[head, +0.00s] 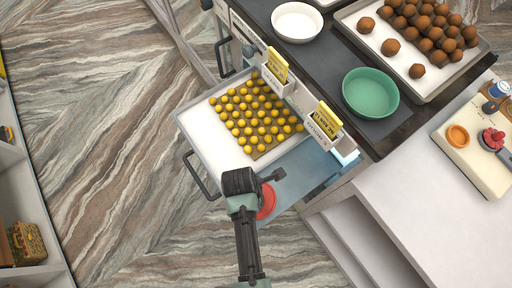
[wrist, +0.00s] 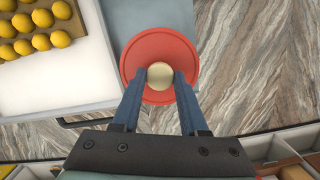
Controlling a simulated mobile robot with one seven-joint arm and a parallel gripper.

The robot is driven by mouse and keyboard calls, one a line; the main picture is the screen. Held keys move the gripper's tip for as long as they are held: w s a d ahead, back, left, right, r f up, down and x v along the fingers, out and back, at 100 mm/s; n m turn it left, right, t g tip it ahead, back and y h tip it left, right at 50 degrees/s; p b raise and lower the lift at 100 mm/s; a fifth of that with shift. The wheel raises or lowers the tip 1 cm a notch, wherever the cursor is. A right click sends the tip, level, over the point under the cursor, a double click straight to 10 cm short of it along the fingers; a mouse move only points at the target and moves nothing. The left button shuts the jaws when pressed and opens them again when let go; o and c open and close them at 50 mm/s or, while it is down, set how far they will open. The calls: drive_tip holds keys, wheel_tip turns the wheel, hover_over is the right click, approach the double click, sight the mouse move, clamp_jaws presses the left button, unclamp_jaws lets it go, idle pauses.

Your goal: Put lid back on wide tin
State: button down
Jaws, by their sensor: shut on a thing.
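A round red lid (wrist: 133,55) with a cream knob (wrist: 160,76) is in the wrist view. My gripper (wrist: 160,84) is shut on the knob, one blue-grey finger on each side. In the head view my gripper (head: 272,180) is near the picture's middle, and the lid (head: 267,203) shows partly beneath it. The lid overlaps the outer end of a blue-grey surface beside the sweets tray. I cannot make out a wide tin in either view; my gripper and the lid hide what is directly below.
A pulled-out white tray (head: 205,126) holds rows of yellow sweets (head: 250,112). Price signs (head: 327,118) stand along the counter edge. Behind are a green bowl (head: 370,93), a white bowl (head: 297,22) and a tray of brown balls (head: 416,71). Open floor (head: 110,130) lies left.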

unclamp_jaws()
idle(0.5)
drive_tip(key=shift+r, duration=0.1)
drive_tip(key=shift+r+p, duration=3.45)
drive_tip(key=shift+p, duration=0.4)
drive_tip(key=shift+c, duration=0.3)
clamp_jaws()
